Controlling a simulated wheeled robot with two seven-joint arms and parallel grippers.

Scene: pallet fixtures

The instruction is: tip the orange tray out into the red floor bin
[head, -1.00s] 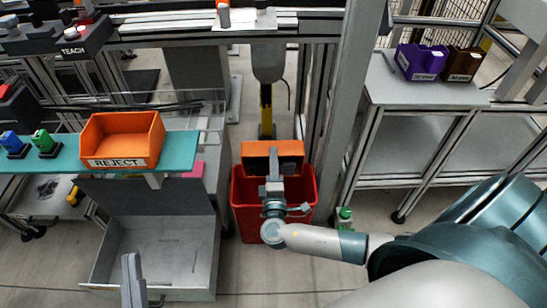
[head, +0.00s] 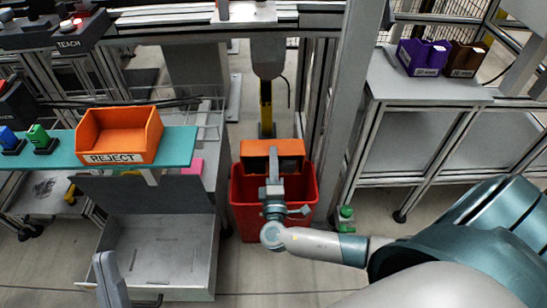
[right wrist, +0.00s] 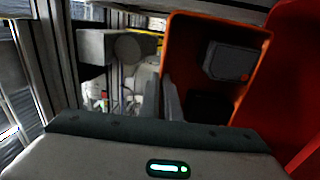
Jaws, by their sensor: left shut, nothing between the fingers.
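My right gripper (head: 272,160) is shut on the tray's edge. In the right wrist view, the fingers (right wrist: 165,100) are at the left wall of the tray (right wrist: 185,45). My left gripper (head: 110,282) is shut and empty at the bottom edge, only partly in view.
An orange REJECT bin (head: 119,135) stands on a teal shelf (head: 180,147) at left. Below it is an open grey drawer (head: 165,250). A grey post (head: 350,100) rises just right of the red bin. Purple (head: 423,57) and brown (head: 466,58) bins stand on the right table.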

